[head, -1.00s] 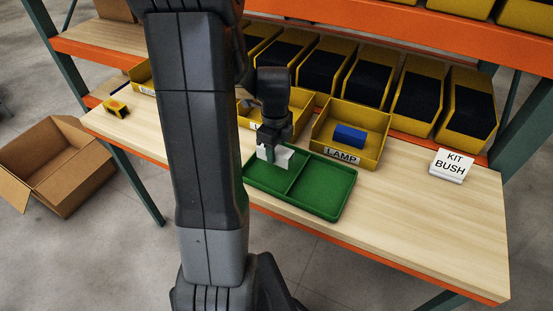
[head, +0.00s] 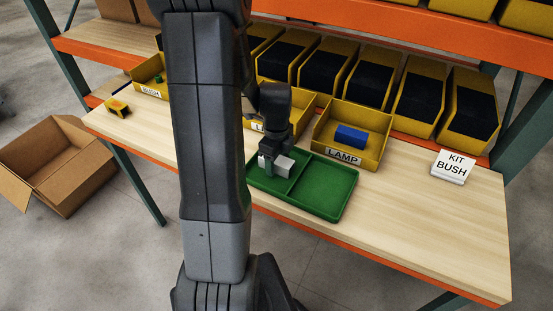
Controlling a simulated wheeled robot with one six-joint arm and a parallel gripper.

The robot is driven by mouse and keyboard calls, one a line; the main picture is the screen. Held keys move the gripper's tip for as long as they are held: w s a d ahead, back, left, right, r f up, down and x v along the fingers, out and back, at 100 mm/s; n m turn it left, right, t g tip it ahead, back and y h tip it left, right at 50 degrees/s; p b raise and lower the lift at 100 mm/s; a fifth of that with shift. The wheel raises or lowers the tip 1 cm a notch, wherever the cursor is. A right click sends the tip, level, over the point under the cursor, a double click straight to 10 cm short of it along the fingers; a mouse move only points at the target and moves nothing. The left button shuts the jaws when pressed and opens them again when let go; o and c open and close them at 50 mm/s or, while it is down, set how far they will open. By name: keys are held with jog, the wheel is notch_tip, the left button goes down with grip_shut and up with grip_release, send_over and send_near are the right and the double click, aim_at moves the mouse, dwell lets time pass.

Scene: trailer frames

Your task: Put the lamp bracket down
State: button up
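A pale grey-white block (head: 284,166), which I take to be the lamp bracket, is at my gripper (head: 268,164). One finger stands in front of it, and the fingers look shut on it. The far finger is hidden. The block is low over the left compartment of the green tray (head: 328,193); whether it touches the tray floor I cannot tell. The right compartment is empty. The yellow bin labelled LAMP (head: 373,148) stands behind the tray with a blue block (head: 350,136) in it.
A white sign reading KIT BUSH (head: 453,166) stands at the right on the wooden bench (head: 420,214). Several yellow bins line the back under an orange shelf beam (head: 420,31). My arm hides part of the bench.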

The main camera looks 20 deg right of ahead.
notch_tip(320, 180, up, 12)
jog(key=shift+r, duration=0.15)
dwell(0.5)
